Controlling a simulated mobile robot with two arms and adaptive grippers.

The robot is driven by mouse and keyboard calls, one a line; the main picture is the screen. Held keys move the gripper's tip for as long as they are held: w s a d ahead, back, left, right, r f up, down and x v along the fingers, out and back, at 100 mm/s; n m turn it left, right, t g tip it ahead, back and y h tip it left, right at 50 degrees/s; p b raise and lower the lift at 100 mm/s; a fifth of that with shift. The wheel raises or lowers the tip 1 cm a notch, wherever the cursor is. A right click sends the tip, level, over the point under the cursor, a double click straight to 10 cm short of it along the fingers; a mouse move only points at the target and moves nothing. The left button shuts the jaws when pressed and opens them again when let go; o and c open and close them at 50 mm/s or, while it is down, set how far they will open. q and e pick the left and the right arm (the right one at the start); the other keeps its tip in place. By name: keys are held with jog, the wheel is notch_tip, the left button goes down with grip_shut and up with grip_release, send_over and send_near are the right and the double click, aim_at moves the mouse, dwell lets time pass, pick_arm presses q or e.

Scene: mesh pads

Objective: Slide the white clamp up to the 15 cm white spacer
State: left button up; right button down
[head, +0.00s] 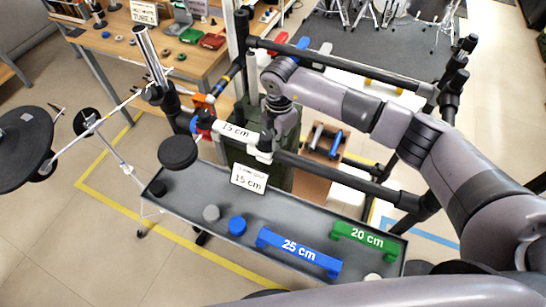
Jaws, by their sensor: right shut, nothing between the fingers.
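The white 15 cm spacer (236,131) lies along the front black bar (335,174), left of the white clamp (265,152). The clamp sits around the bar close to the spacer's right end; I cannot tell whether they touch. My right gripper (273,134) points down just above the clamp, shut and empty; its fingertips are small and partly lost against the dark green box behind. I cannot tell whether they touch the clamp. My left gripper is not in view.
A grey tray (300,222) below the bar holds a blue 25 cm spacer (298,252), a green 20 cm spacer (366,239) and round caps. A "15 cm" sign (249,178) stands at its back edge. Cymbals stand at left.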

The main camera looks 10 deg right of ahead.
jog(key=shift+w+a+r, duration=0.1)
jog(key=shift+w+a, duration=0.1)
jog(key=shift+a, duration=0.2)
jog(key=shift+d, duration=0.2)
jog(key=shift+s+d, duration=0.15)
jog(key=shift+s+d+p, duration=0.65)
jog(key=shift+d, duration=0.3)
notch_tip(320, 180, up, 8)
jog(key=p, duration=0.5)
jog(key=shift+p, duration=0.3)
